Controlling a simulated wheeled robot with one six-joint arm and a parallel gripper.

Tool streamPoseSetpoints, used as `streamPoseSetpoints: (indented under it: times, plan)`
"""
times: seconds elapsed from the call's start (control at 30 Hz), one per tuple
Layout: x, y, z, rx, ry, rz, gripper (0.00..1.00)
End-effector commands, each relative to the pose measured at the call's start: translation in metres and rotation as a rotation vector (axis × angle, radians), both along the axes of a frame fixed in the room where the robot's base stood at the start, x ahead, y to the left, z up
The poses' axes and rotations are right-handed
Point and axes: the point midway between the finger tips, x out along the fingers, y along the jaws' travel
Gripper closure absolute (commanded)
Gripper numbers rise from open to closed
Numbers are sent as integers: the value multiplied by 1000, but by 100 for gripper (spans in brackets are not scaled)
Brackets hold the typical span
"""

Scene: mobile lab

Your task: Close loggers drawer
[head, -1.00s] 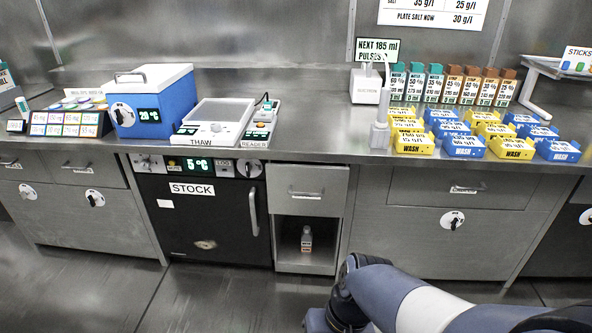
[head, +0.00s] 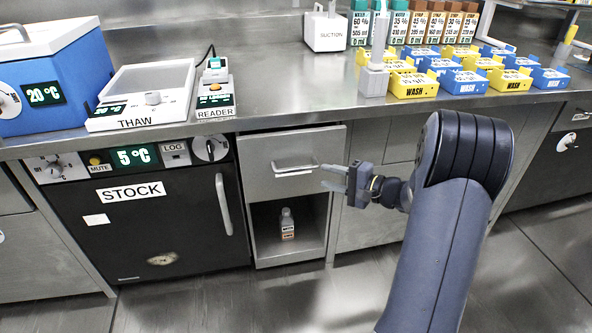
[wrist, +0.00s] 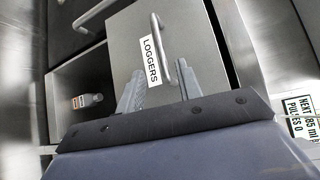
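The loggers drawer (head: 268,182) is a grey metal front with a bar handle (head: 296,170), right of the black stock unit. In the wrist view the drawer front (wrist: 190,40) carries a LOGGERS label (wrist: 150,62) beside the handle (wrist: 158,32). A dark gap runs along one edge, and the front seems to stand slightly out; how far is unclear. My gripper (head: 326,177) is open and empty, just right of the handle in the head view. In the wrist view my gripper's fingers (wrist: 159,84) are spread before the front, near the handle's end; contact cannot be told.
The stock unit (head: 150,215) has a vertical handle (head: 223,204). The counter (head: 300,108) above holds the thaw plate (head: 145,92), reader (head: 215,98) and several wash trays (head: 413,84). The floor in front is clear.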

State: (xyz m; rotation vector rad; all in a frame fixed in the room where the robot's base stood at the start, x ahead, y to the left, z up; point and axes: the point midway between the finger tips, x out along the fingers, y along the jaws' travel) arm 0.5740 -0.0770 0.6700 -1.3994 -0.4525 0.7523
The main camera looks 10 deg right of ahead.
Motion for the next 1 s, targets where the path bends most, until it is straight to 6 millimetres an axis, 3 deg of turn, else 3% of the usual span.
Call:
streamPoseSetpoints:
  times: [0.5,1.0]
  plan:
    - [60,64,-14,-2,1,5,66]
    - [70,74,-15,-1,4,3,68]
